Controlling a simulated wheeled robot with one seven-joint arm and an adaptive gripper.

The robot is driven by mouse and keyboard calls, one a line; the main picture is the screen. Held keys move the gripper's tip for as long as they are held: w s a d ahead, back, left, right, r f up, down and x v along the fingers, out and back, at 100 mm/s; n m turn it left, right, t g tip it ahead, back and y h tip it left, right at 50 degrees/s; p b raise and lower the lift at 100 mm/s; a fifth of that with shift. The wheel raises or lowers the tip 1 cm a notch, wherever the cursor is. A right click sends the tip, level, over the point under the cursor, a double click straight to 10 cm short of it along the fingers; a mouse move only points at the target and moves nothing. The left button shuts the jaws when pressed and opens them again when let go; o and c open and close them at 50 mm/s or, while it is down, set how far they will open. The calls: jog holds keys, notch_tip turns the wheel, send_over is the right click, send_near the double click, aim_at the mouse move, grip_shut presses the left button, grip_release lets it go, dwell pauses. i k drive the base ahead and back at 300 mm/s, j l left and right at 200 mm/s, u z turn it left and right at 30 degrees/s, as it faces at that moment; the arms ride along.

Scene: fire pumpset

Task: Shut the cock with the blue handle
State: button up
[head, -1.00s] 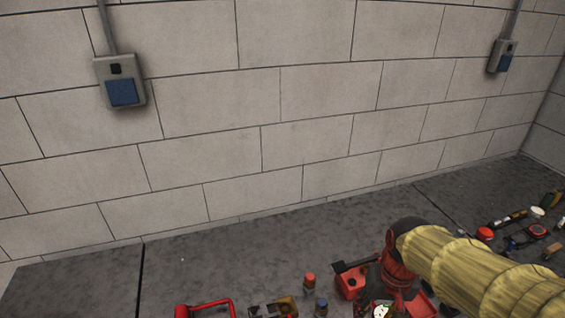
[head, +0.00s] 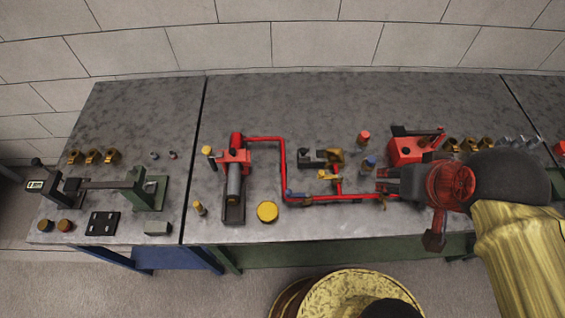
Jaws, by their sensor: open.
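My gripper (head: 381,181) is open, over the right part of the pipe run and pointing left. It is well to the right of the blue handle and apart from it. My gripper and arm hide the right end of the pipe.
A red pump-like device (head: 235,170) stands left of the pipe, with a yellow disc (head: 267,212) beside it. A vise-like fixture (head: 145,188) stands left. The bench's back is clear.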

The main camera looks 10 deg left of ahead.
aim_at(288, 193)
jog(key=j+u, duration=0.15)
jog(key=u, duration=0.65)
jog(key=k+u, duration=0.1)
jog(key=k, duration=0.2)
